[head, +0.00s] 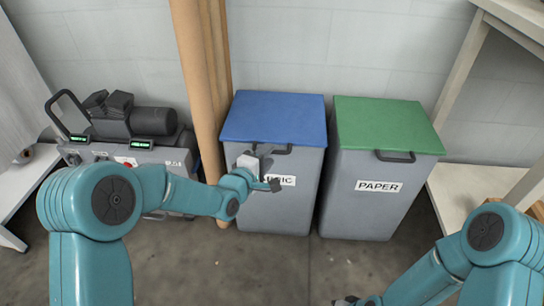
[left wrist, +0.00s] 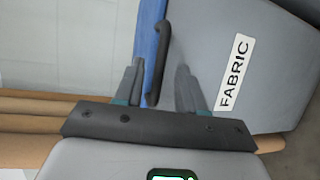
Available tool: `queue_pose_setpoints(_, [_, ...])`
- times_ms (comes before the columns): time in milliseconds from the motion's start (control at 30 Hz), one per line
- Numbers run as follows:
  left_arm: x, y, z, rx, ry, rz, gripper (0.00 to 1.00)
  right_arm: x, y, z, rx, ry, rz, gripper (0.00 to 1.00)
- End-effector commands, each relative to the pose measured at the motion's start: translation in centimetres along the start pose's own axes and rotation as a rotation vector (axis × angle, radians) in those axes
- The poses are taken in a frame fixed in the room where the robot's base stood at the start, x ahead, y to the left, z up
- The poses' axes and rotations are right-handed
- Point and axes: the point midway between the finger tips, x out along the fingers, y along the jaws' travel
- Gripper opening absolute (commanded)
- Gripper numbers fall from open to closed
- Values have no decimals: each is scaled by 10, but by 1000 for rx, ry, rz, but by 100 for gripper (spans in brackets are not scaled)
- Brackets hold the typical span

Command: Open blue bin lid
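The blue lid (head: 275,117) lies shut on a grey bin (head: 308,195) labelled FABRIC, the label partly hidden by my gripper in the head view. Its dark handle (head: 284,151) is at the front edge. My left gripper (head: 268,168) is at the bin's front by the handle. In the left wrist view, the left gripper (left wrist: 158,86) is open, with the handle (left wrist: 158,58) between its two fingers and a gap on each side. The blue lid's edge (left wrist: 148,30) shows behind. Only a dark bit of my right gripper (head: 346,300) shows at the bottom edge.
A grey bin with a green lid (head: 385,124), labelled PAPER, stands close to the right. Tall brown rolls (head: 205,75) lean on the left. A grey machine (head: 125,150) stands further left, a pale shelf (head: 470,190) at the right. The floor in front is clear.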

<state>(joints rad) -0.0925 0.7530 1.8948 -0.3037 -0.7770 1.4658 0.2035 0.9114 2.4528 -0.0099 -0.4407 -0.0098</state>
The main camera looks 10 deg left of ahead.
Motion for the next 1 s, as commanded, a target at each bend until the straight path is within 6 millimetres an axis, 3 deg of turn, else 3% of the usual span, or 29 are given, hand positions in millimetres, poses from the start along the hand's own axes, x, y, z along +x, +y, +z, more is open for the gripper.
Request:
queue_pose_setpoints(200, [28, -1, 0, -1, 0, 0, 39, 10, 3, -5, -5, 22, -1, 43])
queue_pose_setpoints(567, [34, 0, 0, -1, 0, -1, 39, 11, 3, -6, -6, 27, -1, 43])
queue_pose_setpoints(700, [33, 0, 0, -1, 0, -1, 0, 11, 3, -6, -6, 27, -1, 43])
queue_pose_setpoints(1000, [33, 6, 0, -4, 0, -10, 0, 5, 1, -5, -4, 19, -1, 43])
